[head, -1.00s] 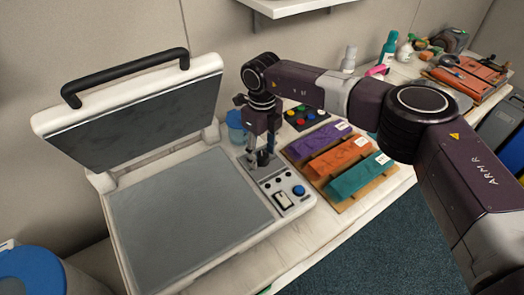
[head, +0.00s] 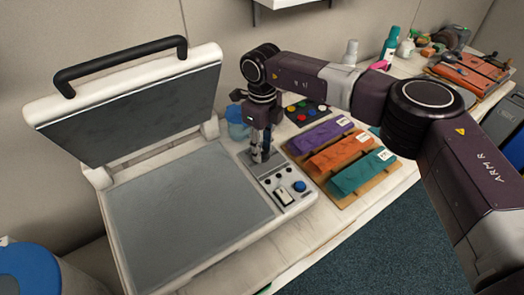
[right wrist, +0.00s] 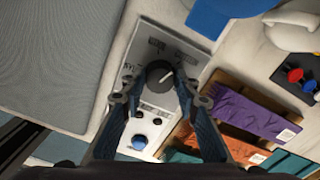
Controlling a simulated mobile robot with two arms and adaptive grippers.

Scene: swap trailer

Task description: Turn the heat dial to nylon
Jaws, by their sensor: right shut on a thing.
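The heat press (head: 190,210) stands open at the left, its lid raised. Its control panel (head: 300,205) carries a blue button (head: 299,186) and a switch (head: 282,197). My right gripper (head: 258,158) points down at the panel's far end. In the right wrist view my right gripper (right wrist: 160,80) has a finger on each side of the black heat dial (right wrist: 160,70) and is shut on it. The dial's pale pointer slants to the upper right. Small labels surround the dial, one at its left; their words are too small to read surely. My left gripper is out of view.
Purple (head: 320,136), orange (head: 342,155) and teal (head: 362,172) strips lie on a wooden board right of the panel. A blue cup (head: 237,120) stands behind my right gripper. Coloured knobs (head: 305,113) sit beyond. A blue-lidded bin (head: 28,272) is at lower left.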

